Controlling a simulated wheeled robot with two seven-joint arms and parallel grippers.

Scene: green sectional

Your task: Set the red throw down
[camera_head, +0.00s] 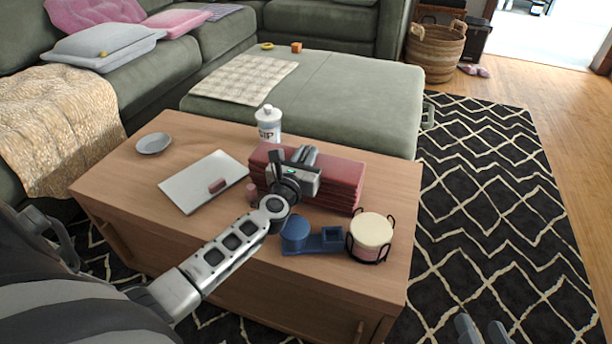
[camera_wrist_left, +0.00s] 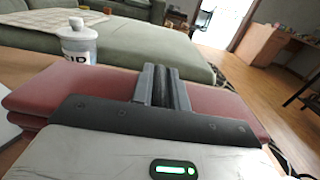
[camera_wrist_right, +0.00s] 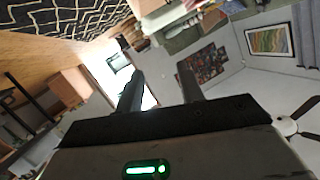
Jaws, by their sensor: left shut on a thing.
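The red throw (camera_head: 335,182) is a folded, layered stack on the wooden coffee table (camera_head: 140,200), at the right part of its top. It also shows in the left wrist view (camera_wrist_left: 215,103), spreading to both sides of my fingers. My left gripper (camera_head: 305,158) is over the throw, shut on its folded edge; the left wrist view shows the fingers (camera_wrist_left: 163,88) close together. The throw appears to rest on the tabletop, though its underside is hidden. My right gripper (camera_head: 482,330) is at the bottom right of the head view, over the rug. In the right wrist view its fingers (camera_wrist_right: 160,95) are apart and empty.
A white lidded jar (camera_head: 269,125) stands behind the throw. A laptop-like slab (camera_head: 200,182), a grey dish (camera_head: 153,143), a blue holder (camera_head: 318,242) and coasters in a rack (camera_head: 371,232) are also on the table. A green ottoman (camera_head: 350,95) adjoins the back.

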